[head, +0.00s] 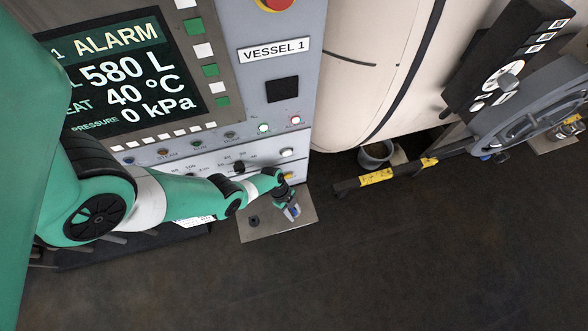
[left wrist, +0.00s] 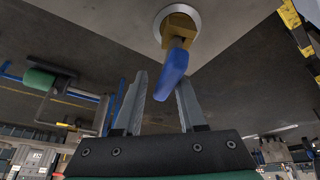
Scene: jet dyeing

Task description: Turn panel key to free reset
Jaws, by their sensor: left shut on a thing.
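The panel key (left wrist: 172,75) has a blue handle and sits in a brass lock (left wrist: 181,28) with a pale round collar, near the panel's lower corner. My left gripper (left wrist: 163,95) has one finger on either side of the blue handle and is shut on it. In the head view my left arm reaches across the panel front to its lower right corner. There the wrist hides most of the key. The alarm screen (head: 112,75) reads ALARM, 580 L, 40 °C and 0 kPa. My right gripper is not in view.
Lit buttons (head: 264,128) and a row of knobs lie close above the wrist. A steel plate (head: 252,235) is below the panel. A pale vessel (head: 355,70) and a yellow-and-black bar (head: 377,177) stand to the right. The dark floor in front is clear.

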